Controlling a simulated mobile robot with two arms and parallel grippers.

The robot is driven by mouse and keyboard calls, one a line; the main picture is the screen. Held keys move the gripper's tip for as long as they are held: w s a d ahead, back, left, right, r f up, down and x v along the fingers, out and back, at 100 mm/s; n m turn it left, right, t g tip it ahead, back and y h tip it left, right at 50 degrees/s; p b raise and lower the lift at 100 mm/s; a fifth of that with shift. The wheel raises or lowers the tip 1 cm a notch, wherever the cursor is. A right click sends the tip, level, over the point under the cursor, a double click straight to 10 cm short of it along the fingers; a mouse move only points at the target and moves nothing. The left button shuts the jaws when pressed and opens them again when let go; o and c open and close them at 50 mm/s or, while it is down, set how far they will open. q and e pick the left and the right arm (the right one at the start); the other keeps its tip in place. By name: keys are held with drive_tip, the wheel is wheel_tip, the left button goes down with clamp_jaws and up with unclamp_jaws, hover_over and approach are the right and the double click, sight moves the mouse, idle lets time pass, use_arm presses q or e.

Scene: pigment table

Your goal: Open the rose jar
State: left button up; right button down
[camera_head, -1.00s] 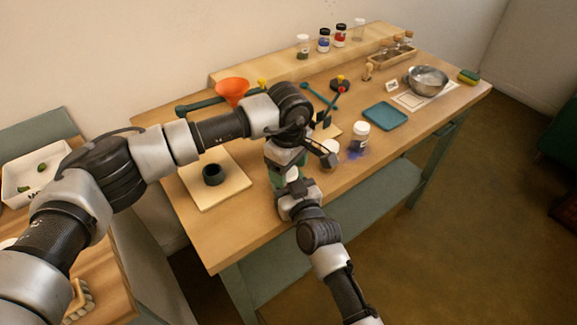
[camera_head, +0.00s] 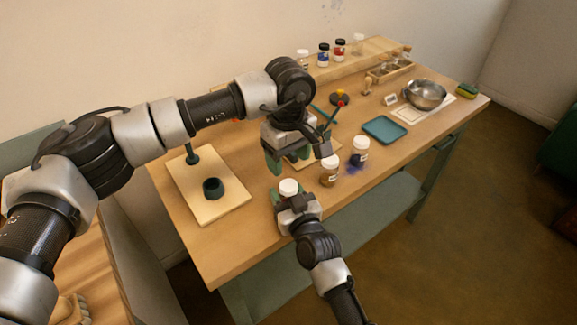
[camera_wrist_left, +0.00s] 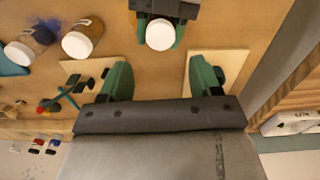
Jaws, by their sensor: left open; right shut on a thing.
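A jar with a white lid (camera_head: 288,187), which I take to be the rose jar, is held upright in my right gripper (camera_head: 288,200) near the table's front edge. The gripper hides most of its body, so I cannot see the colour of its contents. The white lid (camera_wrist_left: 160,34) sits on top of it in the left wrist view, between the fingers of my right gripper (camera_wrist_left: 162,18). My left gripper (camera_head: 288,160) is above and behind this jar, apart from it. Its green fingers are spread and empty in the left wrist view (camera_wrist_left: 158,72).
A brown jar (camera_head: 329,174) and a blue jar (camera_head: 360,154), both white-lidded, stand close on the right, with spilled blue powder nearby. A pale board with a dark mortar (camera_head: 213,188) lies left. A teal tray (camera_head: 385,129) and metal bowl (camera_head: 426,95) are farther right.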

sight(288, 185)
use_arm(q)
drive_tip(key=shift+m, duration=0.3)
wheel_tip(288, 185, down, 8)
drive_tip(key=shift+r, duration=0.15)
drive_tip(key=c, duration=0.9)
drive_tip(key=shift+n, duration=1.7)
drive_tip(key=o, duration=1)
